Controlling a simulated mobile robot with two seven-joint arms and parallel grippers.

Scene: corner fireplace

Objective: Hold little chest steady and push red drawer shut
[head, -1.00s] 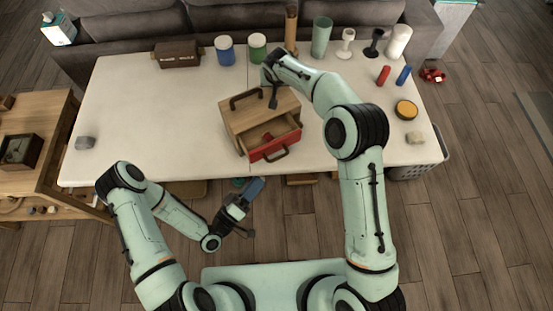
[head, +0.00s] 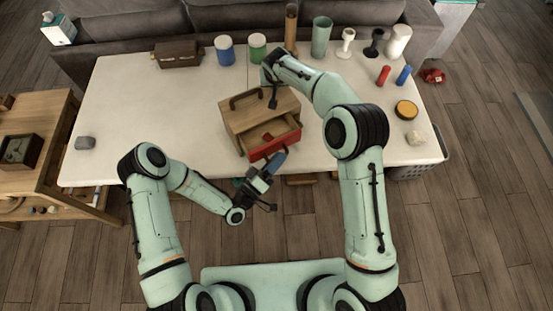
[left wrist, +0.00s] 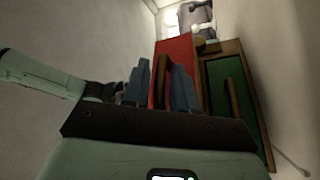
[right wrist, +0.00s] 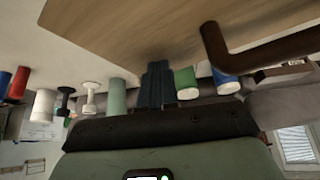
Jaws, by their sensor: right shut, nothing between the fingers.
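The little wooden chest (head: 238,122) stands on the white table with a dark carrying handle (head: 246,98) on top. Its red drawer (head: 262,150) is pulled partly out toward me. My left gripper (head: 277,162) is just in front of the drawer. In the left wrist view its fingers (left wrist: 160,88) are apart, facing the red drawer front (left wrist: 180,48), with the brown drawer handle (left wrist: 163,75) seen between them; contact is unclear. My right gripper (head: 273,102) is shut and empty at the chest's top right. In the right wrist view its closed fingers (right wrist: 156,84) are close to the wood (right wrist: 150,30).
A dark box (head: 177,55), a blue jar (head: 224,50), a green jar (head: 257,48) and several cups and holders line the table's back edge. A yellow-topped disc (head: 405,109) and a stone (head: 414,138) lie at right. The table's left side is mostly clear.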

